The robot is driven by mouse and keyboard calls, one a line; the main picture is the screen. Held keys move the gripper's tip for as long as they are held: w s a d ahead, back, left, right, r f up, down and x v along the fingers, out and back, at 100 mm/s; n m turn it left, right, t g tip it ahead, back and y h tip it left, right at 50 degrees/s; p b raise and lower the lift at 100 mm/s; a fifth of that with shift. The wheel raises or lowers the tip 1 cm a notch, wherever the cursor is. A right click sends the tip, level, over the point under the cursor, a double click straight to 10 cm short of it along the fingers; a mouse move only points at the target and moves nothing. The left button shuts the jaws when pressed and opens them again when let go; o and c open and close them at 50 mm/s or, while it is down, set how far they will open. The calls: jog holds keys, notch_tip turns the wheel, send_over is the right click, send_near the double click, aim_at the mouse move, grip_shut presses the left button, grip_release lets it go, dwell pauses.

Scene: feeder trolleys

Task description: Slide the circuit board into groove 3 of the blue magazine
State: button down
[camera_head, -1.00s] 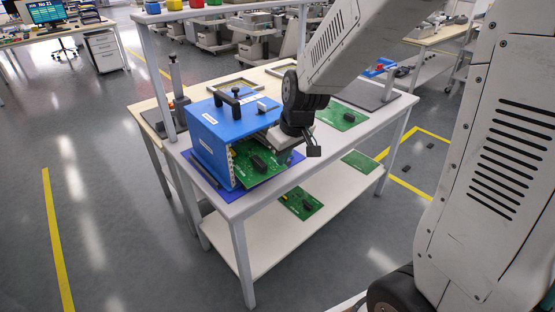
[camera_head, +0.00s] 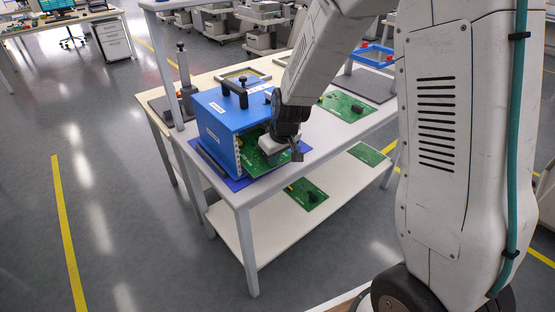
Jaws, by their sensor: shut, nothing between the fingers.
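The blue magazine (camera_head: 213,133) stands on the upper shelf of a white trolley, its slotted open side facing the front right. A green circuit board (camera_head: 256,164) lies flat partly inside it, with its outer part sticking out of the opening. My gripper (camera_head: 296,153) is shut and empty at the outer end of this board, close to or touching its edge; I cannot tell which. My gripper and wrist hide part of the board and of the opening. Which groove the board sits in cannot be read from this view.
Another green board (camera_head: 345,105) lies on the upper shelf behind my wrist. Two more boards (camera_head: 307,194) (camera_head: 367,154) lie on the lower shelf. A black handle (camera_head: 234,90) stands up from the magazine's top.

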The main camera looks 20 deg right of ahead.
jog(key=shift+w+a, duration=0.2)
jog(key=shift+w, duration=0.5)
jog(key=shift+w+a, duration=0.2)
jog(key=shift+w, duration=0.5)
jog(key=shift+s, duration=0.1)
